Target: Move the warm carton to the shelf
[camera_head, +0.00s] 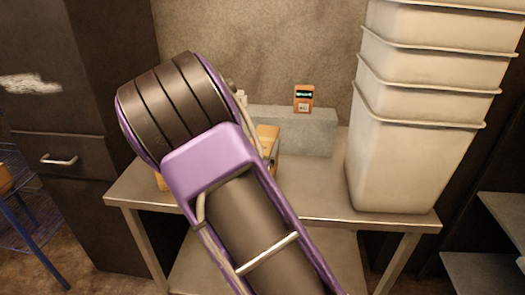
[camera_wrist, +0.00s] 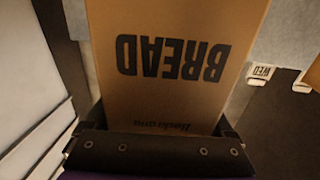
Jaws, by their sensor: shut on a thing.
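A brown cardboard carton marked BREAD (camera_wrist: 175,85) fills the middle of the wrist view, its print upside down. My gripper (camera_wrist: 157,135) is shut on this carton, with a dark finger at each side of its near end. In the head view my arm hides the gripper and most of what lies behind it. Part of an orange-brown carton (camera_head: 268,138) shows beside the arm over the steel table (camera_head: 330,205). I cannot tell from the pictures whether the held carton is the warm one. Grey shelves (camera_head: 502,215) stand at the right edge.
A tall stack of white bins (camera_head: 412,150) stands on the table's right side. An orange device with a display (camera_head: 304,98) is at a grey block (camera_head: 310,130) behind. A dark cabinet (camera_head: 60,160) and blue wire rack (camera_head: 30,215) are left. A white WED tag (camera_wrist: 262,73) shows.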

